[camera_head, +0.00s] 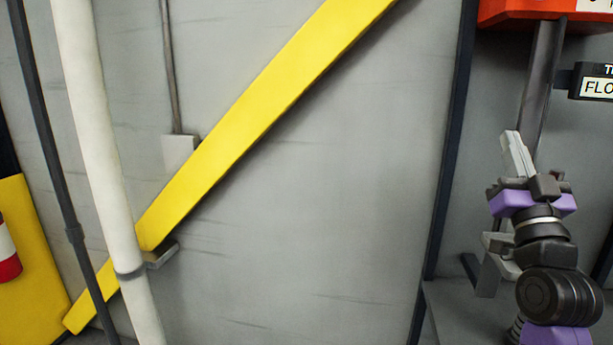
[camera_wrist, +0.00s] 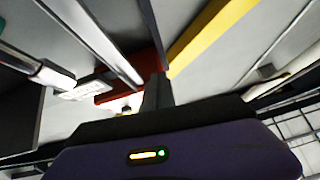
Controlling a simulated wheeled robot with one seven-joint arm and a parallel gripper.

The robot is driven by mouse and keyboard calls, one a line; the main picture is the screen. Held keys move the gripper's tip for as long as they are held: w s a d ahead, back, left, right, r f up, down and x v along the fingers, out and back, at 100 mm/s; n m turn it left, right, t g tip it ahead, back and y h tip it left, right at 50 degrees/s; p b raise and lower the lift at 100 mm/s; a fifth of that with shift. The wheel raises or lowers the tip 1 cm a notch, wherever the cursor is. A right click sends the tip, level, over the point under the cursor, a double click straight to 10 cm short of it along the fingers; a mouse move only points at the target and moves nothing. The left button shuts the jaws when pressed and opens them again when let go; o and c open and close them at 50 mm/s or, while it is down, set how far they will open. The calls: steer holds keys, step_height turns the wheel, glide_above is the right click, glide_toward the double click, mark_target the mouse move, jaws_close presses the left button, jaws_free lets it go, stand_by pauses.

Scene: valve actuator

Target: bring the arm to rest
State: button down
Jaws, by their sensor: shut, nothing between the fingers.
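My gripper (camera_head: 514,152) is at the right of the head view, at the end of my black and purple arm. Its pale fingers point up and are together, with nothing between them. In the wrist view the gripper's dark fingers (camera_wrist: 157,92) show at the middle, above the purple housing with a small lit strip. The gripper appears apart from everything around it, though its depth to the wall behind cannot be told.
A red-orange box (camera_head: 545,10) on a grey post (camera_head: 541,75) and a dark sign (camera_head: 592,82) are above and right of the gripper. A yellow diagonal beam (camera_head: 250,120), a white pipe (camera_head: 100,150) and a thin dark pipe (camera_head: 58,160) stand left. Grey wall (camera_head: 350,190) lies between.

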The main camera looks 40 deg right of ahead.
steer(key=a+f+n+t+y, duration=0.1)
steer(key=a+f+n+y, duration=0.45)
steer(key=a+f, duration=1.7)
steer(key=s+a+f+n+g+y, duration=0.4)
steer(key=s+a+f+y, duration=0.9)
steer(key=s+a+f, duration=0.3)
steer(key=shift+s+a+f, duration=0.25)
steer(key=shift+a+f, duration=0.35)
steer(key=shift+a, duration=0.55)
